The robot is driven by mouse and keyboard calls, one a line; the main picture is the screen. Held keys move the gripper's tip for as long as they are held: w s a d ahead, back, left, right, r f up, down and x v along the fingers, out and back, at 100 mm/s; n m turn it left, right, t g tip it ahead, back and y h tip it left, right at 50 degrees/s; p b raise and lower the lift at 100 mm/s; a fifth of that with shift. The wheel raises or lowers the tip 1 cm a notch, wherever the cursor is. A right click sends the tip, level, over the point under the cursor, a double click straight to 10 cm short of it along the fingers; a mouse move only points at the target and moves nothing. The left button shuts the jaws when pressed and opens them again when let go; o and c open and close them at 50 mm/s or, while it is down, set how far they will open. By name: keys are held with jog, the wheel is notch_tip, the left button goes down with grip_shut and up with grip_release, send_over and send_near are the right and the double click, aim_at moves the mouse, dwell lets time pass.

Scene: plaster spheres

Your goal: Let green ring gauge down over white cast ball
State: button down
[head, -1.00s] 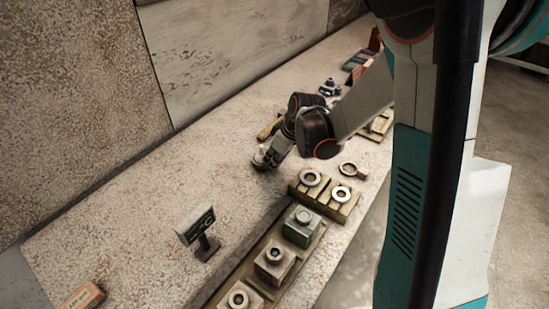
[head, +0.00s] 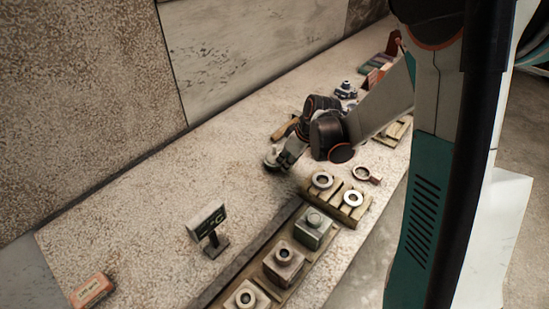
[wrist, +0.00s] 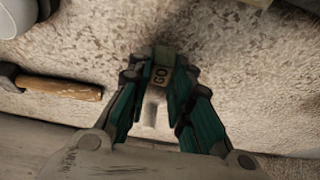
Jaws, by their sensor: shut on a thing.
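My gripper (wrist: 160,100) has teal fingers closed on a small piece marked "GO" (wrist: 160,76). A greenish part sticks out past the fingertips, and I take it as the green ring gauge. Its ring opening is not visible. In the head view my gripper (head: 274,160) hangs low over the stone bench, left of the wooden ring rack. I cannot pick out the white cast ball for certain. Several blocks with round tops stand in a row at the front: a green block (head: 311,233), a brown block (head: 283,266) and a paler one (head: 246,299).
A wooden rack (head: 338,203) carries two pale rings, with a handled ring (head: 364,174) behind it. A small display (head: 210,226) and an orange box (head: 92,290) stand at left. A wooden-handled tool (wrist: 62,88) lies near my gripper. The bench's left middle is clear.

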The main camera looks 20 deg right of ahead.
jog(key=shift+r, duration=0.1)
notch_tip(320, 180, up, 11)
jog(key=p, duration=0.7)
jog(key=shift+p, duration=0.3)
dwell(1.8)
